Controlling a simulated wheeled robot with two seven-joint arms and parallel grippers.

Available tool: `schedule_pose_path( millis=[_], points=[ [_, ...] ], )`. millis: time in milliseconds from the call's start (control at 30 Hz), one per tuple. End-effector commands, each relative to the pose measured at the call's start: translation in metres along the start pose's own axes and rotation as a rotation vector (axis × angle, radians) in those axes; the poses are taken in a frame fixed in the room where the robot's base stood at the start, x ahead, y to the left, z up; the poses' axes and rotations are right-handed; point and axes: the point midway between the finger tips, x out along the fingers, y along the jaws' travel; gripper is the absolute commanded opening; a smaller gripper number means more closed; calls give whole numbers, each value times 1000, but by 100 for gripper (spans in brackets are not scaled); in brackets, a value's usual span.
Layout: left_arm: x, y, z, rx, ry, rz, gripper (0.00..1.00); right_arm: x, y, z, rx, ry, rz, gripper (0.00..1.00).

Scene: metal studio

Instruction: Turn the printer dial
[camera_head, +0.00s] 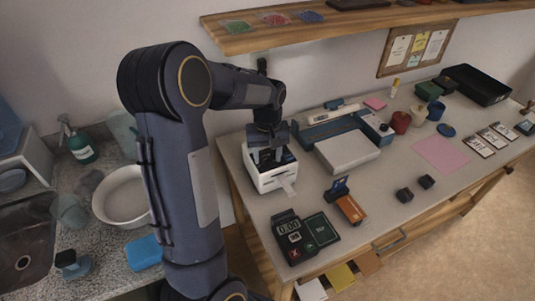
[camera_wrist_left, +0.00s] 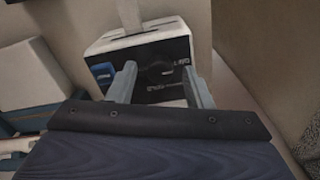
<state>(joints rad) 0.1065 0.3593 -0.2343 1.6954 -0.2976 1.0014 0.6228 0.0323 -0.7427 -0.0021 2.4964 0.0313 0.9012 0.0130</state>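The printer is a small white box (camera_head: 268,181) at the left end of the long table, with a strip of white paper (camera_head: 289,187) coming out of its front. In the left wrist view the printer's white casing (camera_wrist_left: 172,29) has a black panel with light lettering and a blue patch. The dial (camera_wrist_left: 153,70) looks like a dark round shape on that panel, hard to tell from the black around it. My left gripper (camera_head: 266,154) is over the printer. In the wrist view its two fingers (camera_wrist_left: 160,72) are apart, one on either side of the dial; contact is not clear. My right gripper is not in view.
A larger blue and white machine (camera_head: 346,150) stands right of the printer. A card terminal (camera_head: 290,232), a dark green pad (camera_head: 321,229) and an orange-brown item (camera_head: 350,208) lie in front. A wooden shelf (camera_head: 350,21) hangs above. A sink counter is at left.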

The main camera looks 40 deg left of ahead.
Motion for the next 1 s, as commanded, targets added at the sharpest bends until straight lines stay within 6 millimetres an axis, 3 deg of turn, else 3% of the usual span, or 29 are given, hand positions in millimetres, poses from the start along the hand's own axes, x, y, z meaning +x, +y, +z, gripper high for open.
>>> schedule_pose_path(
  millis=[233, 633, 1000],
  points=[
    [-9, 0, 0, 1, 1, 1, 46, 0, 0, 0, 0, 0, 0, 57],
    [-71, 0, 0, 1, 2, 2, 46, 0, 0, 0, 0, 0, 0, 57],
    [-78, 0, 0, 0, 0, 0, 46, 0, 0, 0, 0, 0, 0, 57]
  ],
)
